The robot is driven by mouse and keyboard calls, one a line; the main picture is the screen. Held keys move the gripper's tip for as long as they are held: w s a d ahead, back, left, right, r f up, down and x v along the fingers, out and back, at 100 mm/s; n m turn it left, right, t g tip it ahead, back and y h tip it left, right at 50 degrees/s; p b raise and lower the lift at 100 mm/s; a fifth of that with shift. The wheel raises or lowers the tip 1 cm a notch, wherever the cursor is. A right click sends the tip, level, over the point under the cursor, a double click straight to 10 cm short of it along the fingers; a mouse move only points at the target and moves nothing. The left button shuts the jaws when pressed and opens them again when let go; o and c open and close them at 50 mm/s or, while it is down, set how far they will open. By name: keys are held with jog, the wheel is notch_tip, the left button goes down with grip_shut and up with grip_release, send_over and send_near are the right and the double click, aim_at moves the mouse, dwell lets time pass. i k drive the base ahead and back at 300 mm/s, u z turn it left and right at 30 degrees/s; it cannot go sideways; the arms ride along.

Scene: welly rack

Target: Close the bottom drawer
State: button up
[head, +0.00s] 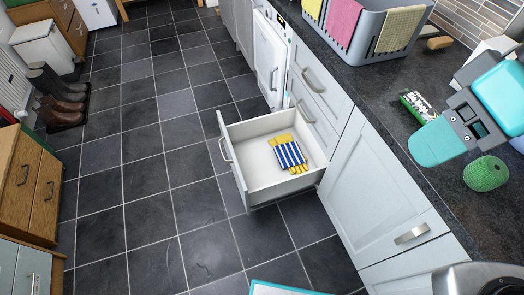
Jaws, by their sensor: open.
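The bottom drawer (267,182) is pulled well out of the pale grey cabinet row, low above the floor. Its front panel, with a metal handle (225,149), faces left. Inside lie striped blue and white gloves with yellow ends (289,153). Closed drawers with metal handles (313,79) sit above it. Teal and grey parts of my arm show over the counter at the right, apart from the drawer.
Dark tiled floor (150,180) is clear left of the drawer. A wooden cabinet (28,190) and boots (58,92) line the left side. The dark counter (375,100) holds a grey bin with cloths (372,38), a small packet (419,105) and a green textured object (486,173).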

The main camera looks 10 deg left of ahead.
aim_at(260, 178)
jog(key=k, duration=0.5)
jog(key=u, duration=0.45)
jog(key=i, duration=0.95)
jog(key=u, duration=0.55)
jog(key=k, duration=0.55)
jog(key=u, duration=0.2)
jog(key=i, duration=0.95)
jog(key=u, duration=0.85)
